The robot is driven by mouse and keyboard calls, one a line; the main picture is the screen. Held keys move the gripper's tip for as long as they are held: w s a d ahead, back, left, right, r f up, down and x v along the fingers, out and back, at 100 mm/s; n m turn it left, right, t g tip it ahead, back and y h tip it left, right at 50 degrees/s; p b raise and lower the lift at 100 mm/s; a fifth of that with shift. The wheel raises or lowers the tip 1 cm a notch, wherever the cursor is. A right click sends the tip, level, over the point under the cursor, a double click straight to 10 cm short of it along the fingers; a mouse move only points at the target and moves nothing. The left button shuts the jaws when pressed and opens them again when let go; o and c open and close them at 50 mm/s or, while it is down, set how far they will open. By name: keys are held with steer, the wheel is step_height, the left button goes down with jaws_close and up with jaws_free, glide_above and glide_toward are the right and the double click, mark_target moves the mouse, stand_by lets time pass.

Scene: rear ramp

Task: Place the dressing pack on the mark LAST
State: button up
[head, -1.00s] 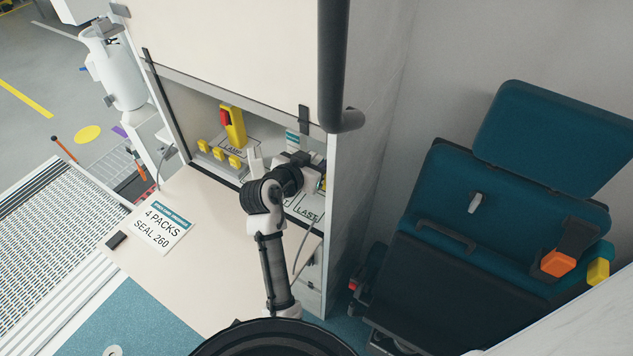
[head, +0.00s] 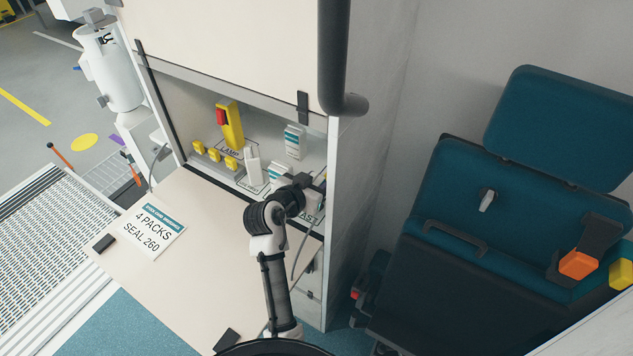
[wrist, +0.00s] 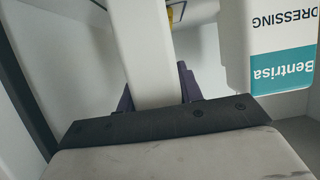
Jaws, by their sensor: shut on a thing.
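My gripper (wrist: 157,90) is shut on a plain white box, which I take to be the dressing pack (wrist: 149,45); no label shows on its visible face. In the head view my wrist (head: 290,197) is inside the cabinet opening at the right and hides most of the held pack. The mark LAST (head: 311,217) lies on the shelf floor at the front right, partly covered by my wrist. I cannot tell whether the pack touches the shelf. Another white and teal pack marked Bentrisa Dressing (wrist: 282,62) is beside the held one.
A white and teal pack (head: 295,141) stands at the back of the shelf. A white upright item (head: 252,166), a yellow and red lamp (head: 231,124) and several yellow pieces (head: 214,154) stand leftward. The cabinet's right wall (head: 335,200) is close to my wrist.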

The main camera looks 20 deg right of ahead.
steer(key=o, duration=1)
steer(key=shift+f, duration=0.1)
steer(key=b+v, duration=0.2)
steer(key=v, duration=1)
steer(key=shift+r, duration=0.25)
